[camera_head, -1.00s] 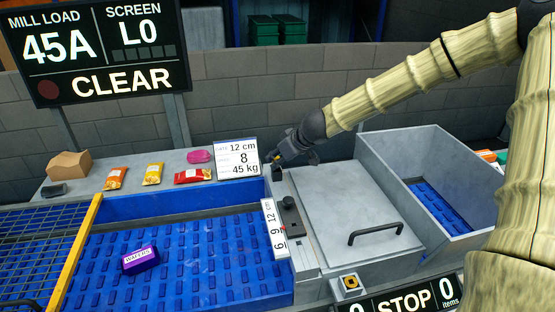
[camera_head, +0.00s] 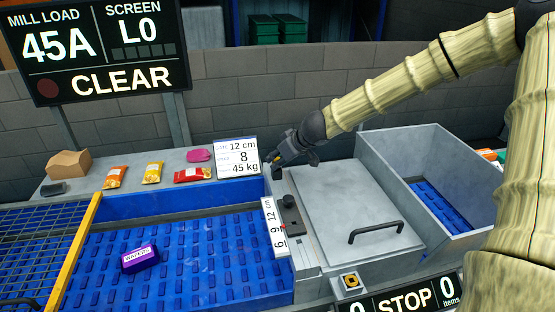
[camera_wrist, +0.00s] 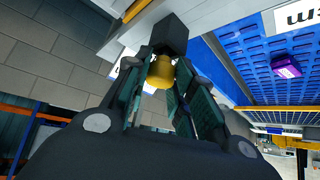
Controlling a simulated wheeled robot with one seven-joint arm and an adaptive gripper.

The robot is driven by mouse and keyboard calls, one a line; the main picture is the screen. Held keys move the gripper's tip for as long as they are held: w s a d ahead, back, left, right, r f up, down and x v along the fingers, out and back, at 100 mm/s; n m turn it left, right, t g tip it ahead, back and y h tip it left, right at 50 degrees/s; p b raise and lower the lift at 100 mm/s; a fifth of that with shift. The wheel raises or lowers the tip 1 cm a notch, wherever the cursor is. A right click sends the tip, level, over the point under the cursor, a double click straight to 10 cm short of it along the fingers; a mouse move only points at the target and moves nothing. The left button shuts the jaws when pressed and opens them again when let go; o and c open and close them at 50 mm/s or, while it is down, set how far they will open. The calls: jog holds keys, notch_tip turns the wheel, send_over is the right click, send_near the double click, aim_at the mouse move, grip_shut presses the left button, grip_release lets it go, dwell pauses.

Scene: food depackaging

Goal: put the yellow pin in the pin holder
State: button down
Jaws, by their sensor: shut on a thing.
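My gripper (camera_wrist: 164,82) is shut on the yellow pin (camera_wrist: 160,72), whose rounded yellow head sits between the fingers in the wrist view. A dark square block (camera_wrist: 170,34) is just beyond the pin; I cannot tell whether the pin touches it or enters it. In the head view my gripper (camera_head: 271,158) is at the back left corner of the grey lidded housing, just above the small dark block (camera_head: 277,172). The pin is too small to make out clearly there. I cannot tell for sure that this block is the pin holder.
The grey lid (camera_head: 345,205) with a black handle (camera_head: 376,232) lies right of my gripper, before an open grey bin (camera_head: 395,165). A white sign (camera_head: 237,158) stands close left. A blue belt (camera_head: 200,265) carries a purple package (camera_head: 139,259). Several food packets lie on the back ledge.

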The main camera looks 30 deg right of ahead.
jog(key=shift+f, duration=0.1)
jog(key=c, duration=1.1)
grip_release()
jog(key=shift+v, duration=6)
